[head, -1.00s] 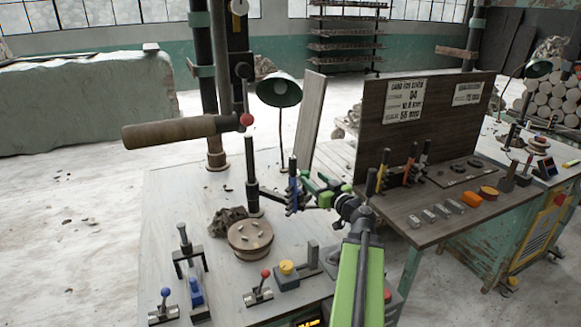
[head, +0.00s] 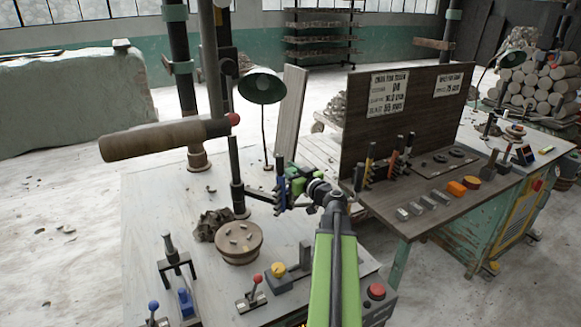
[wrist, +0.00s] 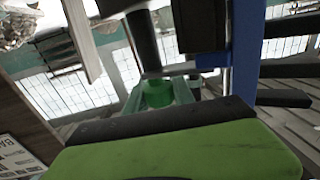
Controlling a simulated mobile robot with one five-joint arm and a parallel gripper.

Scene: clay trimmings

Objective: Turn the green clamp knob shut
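A green, round, knob-like part (wrist: 158,93) shows in the wrist view, framed by paler green pieces, below a dark cylinder. I take it for the clamp knob, but cannot be sure. A blue upright (wrist: 246,55) with dark prongs stands close on its right. In the head view, my gripper (head: 297,183) is at the blue-and-dark piece on the arm of the black post (head: 236,170). Its green and dark parts overlap that piece, so the knob is not clear there. I cannot see both fingertips, nor whether they touch the knob.
A round wooden disc (head: 239,240) and a dark clay lump (head: 211,224) sit on the pale bench (head: 150,215). Small levers stand along its front. A brown cylinder on a bar (head: 160,140) hangs at left. A dark board with signs (head: 400,110) and several tools stands right of my arm.

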